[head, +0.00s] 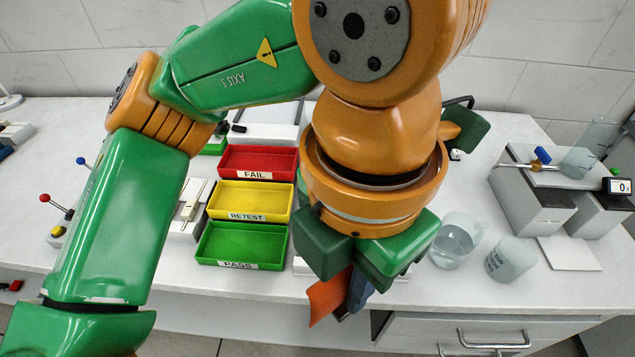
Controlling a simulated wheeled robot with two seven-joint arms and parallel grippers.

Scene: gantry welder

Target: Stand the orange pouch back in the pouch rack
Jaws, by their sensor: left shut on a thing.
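My left gripper (352,285) points down at the front middle of the bench in the head view, below its orange wrist. It is shut on the orange pouch (326,298), which shows as a flat orange-red piece hanging below the green gripper body. A dark blue piece shows right beside it, and I cannot tell whether it is a finger or another thing. Much of the pouch is hidden by the gripper. I cannot make out the pouch rack; my left arm covers the middle of the bench. My right gripper is not in view.
Red FAIL (258,162), yellow RETEST (246,215) and green PASS (240,265) trays stand left of the gripper. Two clear beakers (458,242) (509,260) stand close on its right. A grey device with a small display (620,186) is farther right. Drawers (480,340) sit below the bench edge.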

